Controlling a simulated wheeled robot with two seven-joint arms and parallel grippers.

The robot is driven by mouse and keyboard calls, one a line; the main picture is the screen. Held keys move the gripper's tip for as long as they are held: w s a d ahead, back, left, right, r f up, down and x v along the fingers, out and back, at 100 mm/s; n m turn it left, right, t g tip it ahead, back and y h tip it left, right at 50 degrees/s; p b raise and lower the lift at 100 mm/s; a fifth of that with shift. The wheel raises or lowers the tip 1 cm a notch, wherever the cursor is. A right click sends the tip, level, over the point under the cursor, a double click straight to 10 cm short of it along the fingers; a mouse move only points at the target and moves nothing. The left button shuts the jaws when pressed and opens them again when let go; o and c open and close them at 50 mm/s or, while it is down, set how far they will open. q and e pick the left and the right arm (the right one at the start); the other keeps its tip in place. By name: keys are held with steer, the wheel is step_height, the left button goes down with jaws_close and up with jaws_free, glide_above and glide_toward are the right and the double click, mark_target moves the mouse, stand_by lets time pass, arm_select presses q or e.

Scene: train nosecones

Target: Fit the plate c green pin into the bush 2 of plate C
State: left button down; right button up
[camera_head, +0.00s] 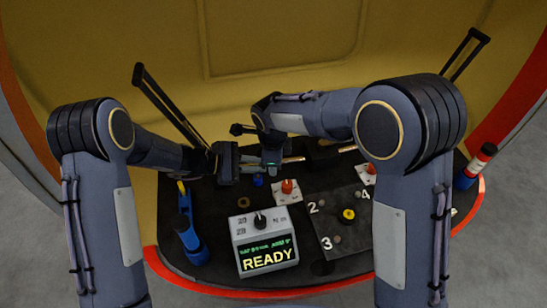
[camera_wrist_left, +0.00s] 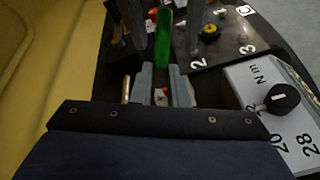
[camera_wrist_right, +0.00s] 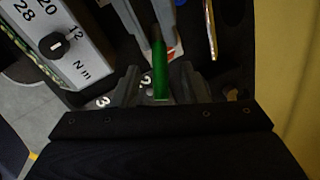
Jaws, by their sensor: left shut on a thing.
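The green pin (camera_wrist_left: 165,40) is between the fingertips of my left gripper (camera_wrist_left: 163,80), which is shut on it. It also shows in the right wrist view (camera_wrist_right: 160,65). In the head view my left gripper (camera_head: 250,163) is close beside my right gripper (camera_head: 271,160), above the table, and the pin is hard to make out there. My right gripper (camera_wrist_right: 160,88) has its fingers spread apart, with the pin in the gap between them. Plate C (camera_head: 335,228) is a dark numbered plate lying right of both grippers. Bush 2 (camera_head: 322,203) is near its far left corner, beside the number 2.
A grey box (camera_head: 246,254) with a knob and a READY display stands at the front. A blue tool (camera_head: 188,232) is at the left. A red-topped part on a white plate (camera_head: 281,200) is near the grippers. A yellow part (camera_head: 348,215) sits on plate C. A bottle-like object (camera_head: 475,166) stands at right.

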steer(key=shift+c, duration=0.4)
jaws_close()
arm_select(q)
steer(key=c, duration=1.3)
jaws_free()
steer(key=shift+c, duration=0.2)
